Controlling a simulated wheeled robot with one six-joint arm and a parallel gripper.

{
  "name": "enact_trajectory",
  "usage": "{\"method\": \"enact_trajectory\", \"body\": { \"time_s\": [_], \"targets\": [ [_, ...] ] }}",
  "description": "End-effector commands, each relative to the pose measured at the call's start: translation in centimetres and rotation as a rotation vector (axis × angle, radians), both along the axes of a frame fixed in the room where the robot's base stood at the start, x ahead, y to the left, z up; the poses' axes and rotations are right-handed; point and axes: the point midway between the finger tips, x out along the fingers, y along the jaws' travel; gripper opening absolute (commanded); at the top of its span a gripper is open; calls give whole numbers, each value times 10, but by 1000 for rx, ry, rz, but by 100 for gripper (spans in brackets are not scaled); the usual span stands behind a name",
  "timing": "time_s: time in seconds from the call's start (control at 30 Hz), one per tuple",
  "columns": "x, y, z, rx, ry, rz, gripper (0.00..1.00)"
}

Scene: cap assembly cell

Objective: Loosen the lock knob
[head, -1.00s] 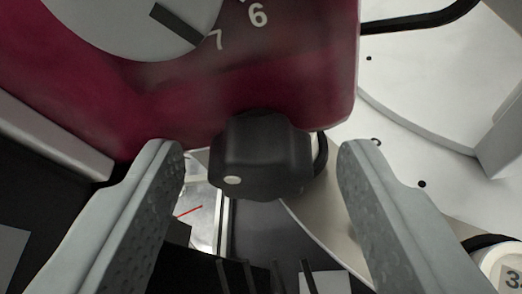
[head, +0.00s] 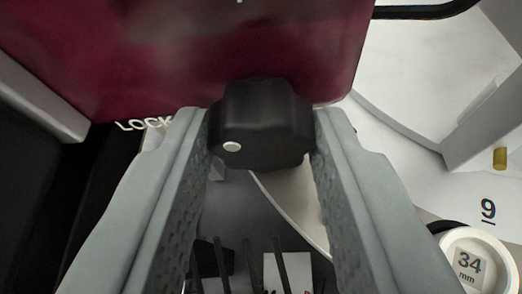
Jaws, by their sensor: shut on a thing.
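The lock knob (head: 262,118) is black and lobed, with a white dot on its lower left face. It sits at the lower edge of a dark red housing (head: 200,50), in the upper middle of the head view. My gripper (head: 261,135) has one grey finger on each side of the knob, and both fingertips touch its sides. It is shut on the knob. White "LOCK" lettering (head: 144,125) shows left of the knob, partly hidden by the left finger. The knob's shaft is hidden behind it.
A small brass peg (head: 500,158) is at the right edge. A black cable (head: 425,11) runs at the top right. Thin dark prongs (head: 250,268) show below the knob.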

Motion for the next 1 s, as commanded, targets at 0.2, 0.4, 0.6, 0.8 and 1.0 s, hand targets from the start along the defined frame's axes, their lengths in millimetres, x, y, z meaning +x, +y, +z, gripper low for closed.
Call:
{"method": "enact_trajectory", "body": {
  "time_s": [0.2, 0.4, 0.6, 0.8, 1.0],
  "targets": [
    [1, 2, 0, -165, 55, 1, 9],
    [1, 3, 0, -308, 100, 1, 9],
    [1, 3, -1, -417, 136, 0, 9],
    [1, 3, -1, -479, 158, 0, 9],
    [1, 3, -1, -502, 164, 0, 9]
  ]
}}
